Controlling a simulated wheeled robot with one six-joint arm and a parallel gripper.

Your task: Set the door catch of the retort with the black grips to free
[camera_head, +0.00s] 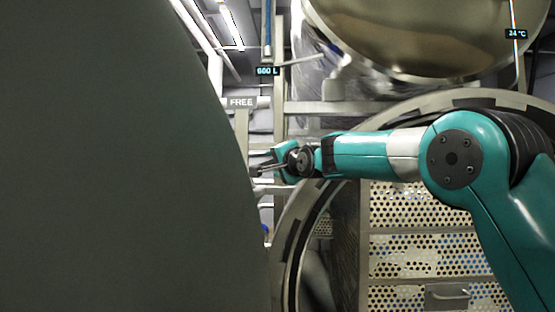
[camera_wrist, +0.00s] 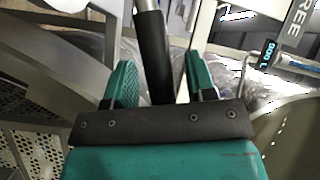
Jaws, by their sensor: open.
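My gripper (camera_head: 268,164) reaches left across the front of the retort at the middle of the head view. In the wrist view its two teal fingers (camera_wrist: 157,85) are apart. A lever with a black grip (camera_wrist: 154,60) and a bare metal end lies between the fingers; I cannot tell whether either finger touches it. In the head view the grip is not clearly seen. A "FREE" plate (camera_head: 241,102) stands just above and left of my gripper; it also shows at the upper right of the wrist view (camera_wrist: 297,18).
A large dark grey curved surface (camera_head: 120,160), perhaps the door, fills the left of the head view. The round retort mouth (camera_head: 290,235) holds perforated baskets (camera_head: 425,240) behind my arm. A shiny rounded vessel (camera_head: 430,35) hangs above.

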